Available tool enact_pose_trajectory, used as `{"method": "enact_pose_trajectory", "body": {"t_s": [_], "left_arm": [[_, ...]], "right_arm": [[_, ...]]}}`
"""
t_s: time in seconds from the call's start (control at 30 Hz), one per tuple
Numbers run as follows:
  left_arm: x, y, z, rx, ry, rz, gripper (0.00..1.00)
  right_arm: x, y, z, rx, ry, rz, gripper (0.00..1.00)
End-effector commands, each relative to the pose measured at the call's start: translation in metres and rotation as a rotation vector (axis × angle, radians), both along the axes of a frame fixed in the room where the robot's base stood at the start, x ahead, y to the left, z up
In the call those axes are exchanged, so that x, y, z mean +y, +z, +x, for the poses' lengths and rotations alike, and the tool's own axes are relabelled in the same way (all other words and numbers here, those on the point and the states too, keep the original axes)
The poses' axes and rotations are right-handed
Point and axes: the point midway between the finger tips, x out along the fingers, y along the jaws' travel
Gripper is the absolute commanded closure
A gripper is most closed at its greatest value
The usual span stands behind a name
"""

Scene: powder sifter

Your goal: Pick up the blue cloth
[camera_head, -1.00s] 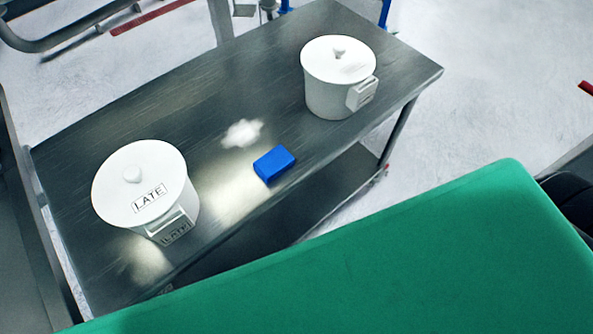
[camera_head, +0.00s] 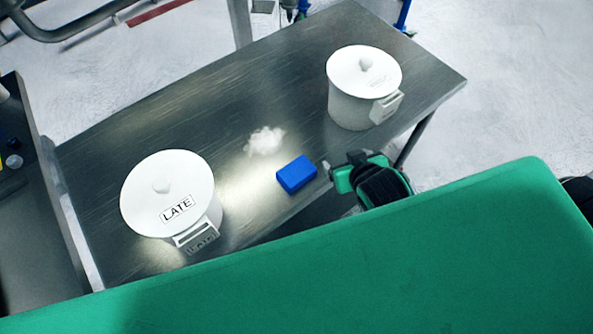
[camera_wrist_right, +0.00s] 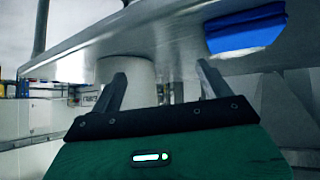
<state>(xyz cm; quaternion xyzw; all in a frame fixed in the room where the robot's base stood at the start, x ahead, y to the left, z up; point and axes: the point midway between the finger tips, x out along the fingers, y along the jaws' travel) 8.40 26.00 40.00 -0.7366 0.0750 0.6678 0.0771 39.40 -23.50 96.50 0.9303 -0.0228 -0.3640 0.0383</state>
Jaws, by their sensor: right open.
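The blue cloth (camera_head: 297,174) is a small folded block lying on the metal table (camera_head: 105,135), near its front edge, between the two white pots. My right gripper (camera_head: 338,172) is just right of the cloth at the table's front edge, apart from it. In the right wrist view the gripper's two fingers (camera_wrist_right: 160,88) are spread with nothing between them. The cloth (camera_wrist_right: 245,32) shows there at the upper right, beyond the fingers, at the table edge. My left gripper does not show in either view.
A white lidded pot (camera_head: 170,195) labelled LATE stands left of the cloth. Another white lidded pot (camera_head: 362,85) stands at the back right. A patch of white powder (camera_head: 265,141) lies just behind the cloth. Table around the powder is clear.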

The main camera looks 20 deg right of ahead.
Motion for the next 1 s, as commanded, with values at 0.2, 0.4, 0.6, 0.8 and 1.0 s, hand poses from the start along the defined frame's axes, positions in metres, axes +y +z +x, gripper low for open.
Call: {"method": "enact_pose_trajectory", "body": {"t_s": [0.2,0.4,0.6,0.8,1.0], "left_arm": [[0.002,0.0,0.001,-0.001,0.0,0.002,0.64],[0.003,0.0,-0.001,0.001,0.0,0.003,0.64],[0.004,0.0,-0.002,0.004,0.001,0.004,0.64],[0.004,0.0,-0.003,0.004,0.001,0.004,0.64],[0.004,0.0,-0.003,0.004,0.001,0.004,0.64]], "right_arm": [[0.012,0.07,0.064,-0.387,0.005,0.036,0.2],[0.051,0.17,0.104,-0.846,0.159,0.127,0.2],[0.119,0.254,0.095,-1.213,0.528,0.241,0.2],[0.189,0.278,0.052,-1.333,1.053,0.305,0.2],[0.229,0.239,0.011,-1.135,1.603,0.252,0.2]]}}
